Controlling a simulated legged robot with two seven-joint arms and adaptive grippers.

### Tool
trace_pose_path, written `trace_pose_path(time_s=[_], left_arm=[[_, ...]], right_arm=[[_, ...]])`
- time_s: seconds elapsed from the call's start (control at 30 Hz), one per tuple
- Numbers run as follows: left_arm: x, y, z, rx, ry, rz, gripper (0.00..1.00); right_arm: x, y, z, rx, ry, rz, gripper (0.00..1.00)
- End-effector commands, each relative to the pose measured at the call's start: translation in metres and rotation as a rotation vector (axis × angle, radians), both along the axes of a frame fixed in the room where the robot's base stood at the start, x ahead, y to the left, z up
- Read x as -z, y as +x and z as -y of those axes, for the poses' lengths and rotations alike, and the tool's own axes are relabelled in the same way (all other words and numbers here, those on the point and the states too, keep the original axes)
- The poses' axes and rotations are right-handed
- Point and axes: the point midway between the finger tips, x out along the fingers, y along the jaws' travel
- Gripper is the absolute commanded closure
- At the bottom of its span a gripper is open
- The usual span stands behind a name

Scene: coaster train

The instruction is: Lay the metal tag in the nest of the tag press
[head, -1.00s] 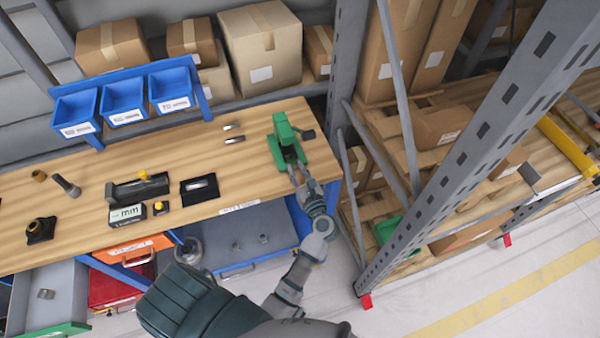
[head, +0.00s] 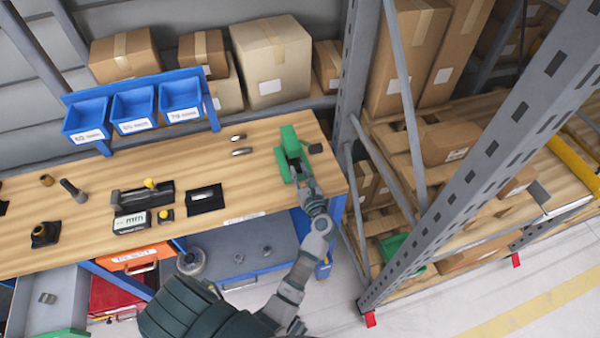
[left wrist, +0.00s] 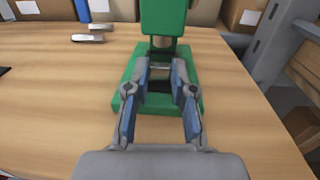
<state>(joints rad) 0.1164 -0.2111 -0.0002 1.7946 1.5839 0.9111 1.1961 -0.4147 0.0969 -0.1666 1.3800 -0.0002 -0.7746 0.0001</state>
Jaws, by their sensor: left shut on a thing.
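The green tag press (head: 288,140) stands at the right end of the wooden bench; it fills the upper middle of the left wrist view (left wrist: 165,18). My left gripper (head: 302,179) is at the front of the press. In the left wrist view its fingertips (left wrist: 161,66) are over the press base, below the upright head. A thin silvery piece, the metal tag (left wrist: 160,68), shows between the fingertips. The fingers are shut on it. The nest is mostly hidden by the fingers, and I cannot tell whether the tag touches it. My right gripper is not in view.
Two loose metal pieces (head: 240,144) lie left of the press. A black mat with a light plate (head: 205,197), a display box (head: 132,222) and blue bins (head: 133,112) are farther left. A grey rack post (head: 355,80) stands close right of the bench.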

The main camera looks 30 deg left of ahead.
Motion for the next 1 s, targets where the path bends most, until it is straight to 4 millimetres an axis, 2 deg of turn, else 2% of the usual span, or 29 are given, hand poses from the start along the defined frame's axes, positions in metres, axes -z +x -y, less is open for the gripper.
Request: trace_pose_path(time_s=[0.03,0.13,0.47,0.8,1.0], left_arm=[[0.0,0.0,0.0,0.0,0.0,0.0,0.71],[0.0,0.0,0.0,0.0,0.0,0.0,0.47],[0.0,-0.002,0.002,0.0,-0.001,-0.001,0.47],[0.002,-0.033,0.046,0.001,-0.002,-0.003,0.47],[0.001,-0.043,0.06,0.0,0.001,-0.001,0.47]], right_arm=[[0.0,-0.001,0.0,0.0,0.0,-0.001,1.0],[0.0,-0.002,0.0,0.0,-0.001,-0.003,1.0],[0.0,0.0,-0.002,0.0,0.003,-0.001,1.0],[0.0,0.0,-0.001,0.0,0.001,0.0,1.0],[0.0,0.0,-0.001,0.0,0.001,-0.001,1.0]])
